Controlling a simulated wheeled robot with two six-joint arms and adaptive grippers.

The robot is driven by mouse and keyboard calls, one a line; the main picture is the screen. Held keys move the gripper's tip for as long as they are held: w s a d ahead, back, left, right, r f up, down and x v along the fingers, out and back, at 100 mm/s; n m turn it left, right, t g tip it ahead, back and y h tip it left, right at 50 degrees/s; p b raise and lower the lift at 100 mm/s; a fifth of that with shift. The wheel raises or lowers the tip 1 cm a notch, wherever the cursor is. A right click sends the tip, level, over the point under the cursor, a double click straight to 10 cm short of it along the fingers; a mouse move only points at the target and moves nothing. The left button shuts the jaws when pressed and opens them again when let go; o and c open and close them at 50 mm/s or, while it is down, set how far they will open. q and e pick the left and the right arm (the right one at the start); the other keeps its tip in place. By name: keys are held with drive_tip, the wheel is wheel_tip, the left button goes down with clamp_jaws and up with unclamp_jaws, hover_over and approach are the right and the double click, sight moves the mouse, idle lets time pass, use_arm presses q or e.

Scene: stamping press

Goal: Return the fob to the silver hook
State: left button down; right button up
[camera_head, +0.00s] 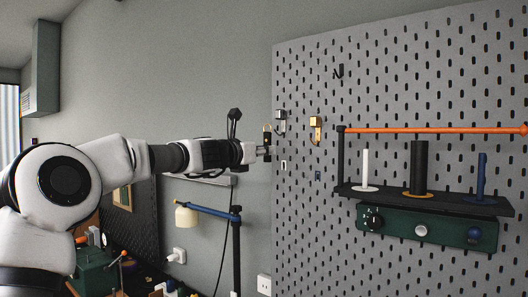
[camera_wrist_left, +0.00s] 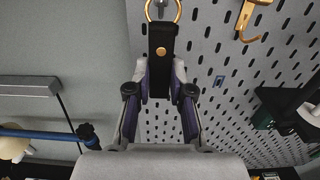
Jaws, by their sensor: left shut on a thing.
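The fob is a black strap (camera_wrist_left: 162,42) with a gold stud and a gold ring at its upper end. In the left wrist view, my left gripper (camera_wrist_left: 161,78) is shut on the strap's lower part, ring upward. In the head view, the fob (camera_head: 267,134) is small at the tip of my left gripper (camera_head: 266,148). The silver hook (camera_head: 281,118) is on the pegboard just right of and slightly above the fob. A silvery piece shows inside the ring at the wrist view's top edge; I cannot tell whether the ring is around it. My right gripper is out of view.
A gold hook (camera_head: 316,128) is right of the silver one and a black hook (camera_head: 339,71) is higher. A dark shelf (camera_head: 440,199) with an orange rail (camera_head: 430,130) juts out at right. A blue-armed lamp stand (camera_head: 237,240) stands below my left arm.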

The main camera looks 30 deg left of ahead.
sight(284, 155)
use_arm(q)
drive_tip(key=shift+w, duration=0.25)
drive_tip(key=shift+w+d+p, duration=0.1)
drive_tip(key=shift+w+p, duration=0.45)
drive_tip(key=shift+w, duration=0.5)
drive_tip(key=shift+w+f, duration=0.1)
drive_tip(key=shift+w+f, duration=0.3)
drive_tip(key=shift+w, duration=0.3)
drive_tip(key=shift+w, duration=0.1)
drive_tip(key=shift+w+d+f, duration=0.1)
drive_tip(key=shift+w+f, duration=0.05)
drive_tip(key=shift+w, duration=0.05)
idle(0.5)
drive_tip(key=shift+w+f, duration=0.45)
drive_tip(key=shift+w, duration=0.4)
